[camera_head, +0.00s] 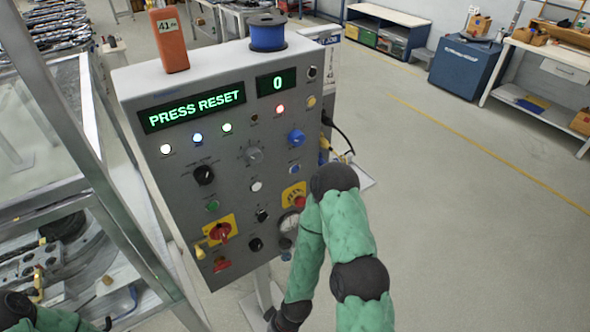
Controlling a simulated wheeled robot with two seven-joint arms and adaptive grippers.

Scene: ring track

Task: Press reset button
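A grey control panel (190,108) stands upright in front of me. Its green display (193,107) reads "PRESS RESET" and a smaller display (277,82) reads "0". Below are a green button (212,206), a white button (257,186), a blue button (295,169) and a red mushroom button on a yellow plate (220,231). The labels are too small to read, so I cannot tell which is reset. My green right arm bends in front of the panel's lower right edge, covering part of it. My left arm shows only at the bottom left corner. Neither gripper's fingers show.
An orange box (169,41) and a blue spool (267,33) stand on top of the panel. A metal-framed machine (70,175) stands close on the left. Floor on the right is clear up to a blue cabinet (466,66) and a workbench (548,68).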

